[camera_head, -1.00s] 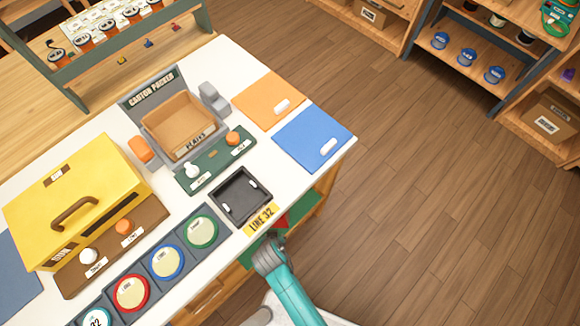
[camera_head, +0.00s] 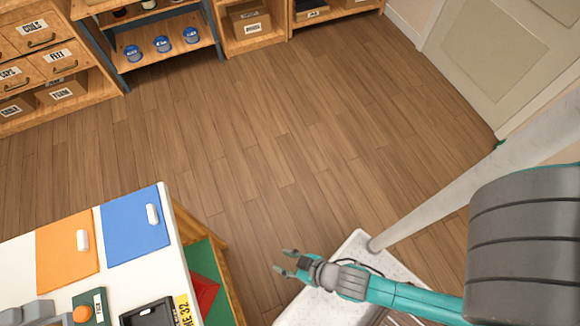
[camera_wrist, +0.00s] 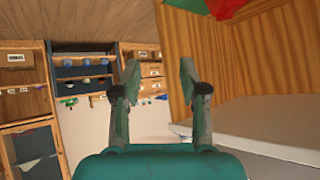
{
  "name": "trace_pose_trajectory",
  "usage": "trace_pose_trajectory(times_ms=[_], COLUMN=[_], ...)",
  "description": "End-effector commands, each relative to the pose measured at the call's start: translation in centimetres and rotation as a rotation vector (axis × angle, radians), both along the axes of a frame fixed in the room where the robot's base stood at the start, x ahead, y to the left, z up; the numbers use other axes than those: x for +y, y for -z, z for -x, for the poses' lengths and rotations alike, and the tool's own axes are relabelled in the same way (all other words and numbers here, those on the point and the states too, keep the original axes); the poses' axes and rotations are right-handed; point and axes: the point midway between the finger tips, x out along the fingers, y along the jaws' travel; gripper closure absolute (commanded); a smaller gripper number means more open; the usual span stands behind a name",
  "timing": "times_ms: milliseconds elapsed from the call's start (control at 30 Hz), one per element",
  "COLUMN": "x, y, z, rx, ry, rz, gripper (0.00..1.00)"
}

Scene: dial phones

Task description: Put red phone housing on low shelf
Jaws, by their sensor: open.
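My gripper (camera_head: 285,262) is open and empty, held out over the floor to the right of the workbench in the head view. Its two fingers stand apart in the wrist view (camera_wrist: 159,75), with nothing between them. A red piece (camera_head: 206,291), which looks like the red phone housing, rests on a green surface (camera_head: 218,303) low at the workbench's right side. The benchtop hides part of it, and my gripper is apart from it. Red (camera_wrist: 226,6) and green (camera_wrist: 188,4) show at the top edge of the wrist view.
The white benchtop (camera_head: 178,262) carries an orange panel (camera_head: 60,262), a blue panel (camera_head: 128,238) and a black tray (camera_head: 150,314). Shelving with blue-lidded jars (camera_head: 162,45) and boxes (camera_head: 250,22) lines the far wall. The wooden floor (camera_head: 290,140) between is clear.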

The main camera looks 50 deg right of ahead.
Motion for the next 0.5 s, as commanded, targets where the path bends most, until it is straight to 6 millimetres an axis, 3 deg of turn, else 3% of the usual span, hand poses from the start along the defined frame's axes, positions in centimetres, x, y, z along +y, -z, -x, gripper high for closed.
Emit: trace_pose_trajectory(times_ms=[33,200,400,500], x=[-1.4,-4.5,-7.1,-7.8], y=[-1.9,-9.0,-17.7,-21.0], z=[1.2,3.9,6.4,7.2], rx=[-0.034,-0.175,-0.335,-0.392], ry=[0.030,0.114,0.220,0.262], rz=[-0.004,-0.007,0.021,0.038], gripper=[0.57,0.57,0.57,0.57])
